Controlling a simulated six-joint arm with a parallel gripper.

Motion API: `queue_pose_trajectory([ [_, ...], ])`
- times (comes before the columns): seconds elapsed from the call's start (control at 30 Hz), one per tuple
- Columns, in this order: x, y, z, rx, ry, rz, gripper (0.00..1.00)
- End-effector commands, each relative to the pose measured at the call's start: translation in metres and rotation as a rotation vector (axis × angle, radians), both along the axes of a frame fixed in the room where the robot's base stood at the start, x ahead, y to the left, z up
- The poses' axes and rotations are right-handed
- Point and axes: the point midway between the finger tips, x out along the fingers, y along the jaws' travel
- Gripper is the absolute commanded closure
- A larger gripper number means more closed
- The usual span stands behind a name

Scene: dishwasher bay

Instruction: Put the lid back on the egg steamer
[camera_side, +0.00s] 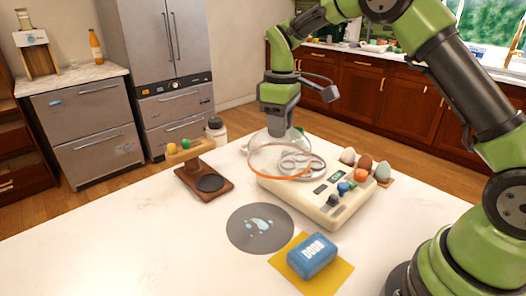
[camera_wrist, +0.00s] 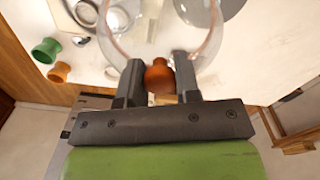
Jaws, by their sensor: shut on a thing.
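In the wrist view, my gripper (camera_wrist: 158,82) is shut on the lid's orange-brown knob (camera_wrist: 159,77), with a finger on each side. The egg steamer (camera_side: 318,208) is a cream box with a metal round top (camera_side: 314,166) and small controls on its front. The lid overlaps the left part of this top in the side view. I cannot tell whether the rim touches it.
A wooden stand (camera_side: 190,177) with small yellow and green cups is left of the steamer. Several eggs (camera_side: 365,164) sit to its right. In front lie a grey round mat (camera_side: 247,236) and a blue box (camera_side: 311,256) on a yellow cloth (camera_side: 338,276). The left front counter is clear.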

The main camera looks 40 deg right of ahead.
Motion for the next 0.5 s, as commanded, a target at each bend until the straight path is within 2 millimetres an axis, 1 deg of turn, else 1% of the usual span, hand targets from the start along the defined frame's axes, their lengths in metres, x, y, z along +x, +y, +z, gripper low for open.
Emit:
queue_pose_trajectory([
  [0.03,0.004,-0.022,0.003,-0.001,-0.003,-0.012,0.95],
  [0.1,0.006,-0.047,0.007,0.0,-0.003,-0.012,0.95],
  [0.2,0.006,-0.074,0.011,0.002,-0.004,-0.011,0.95],
  [0.33,0.005,-0.093,0.013,0.004,-0.003,-0.007,0.95],
  [0.4,0.004,-0.097,0.012,0.004,-0.002,-0.005,0.95],
  [0.5,0.004,-0.097,0.007,0.005,-0.001,-0.003,0.95],
])
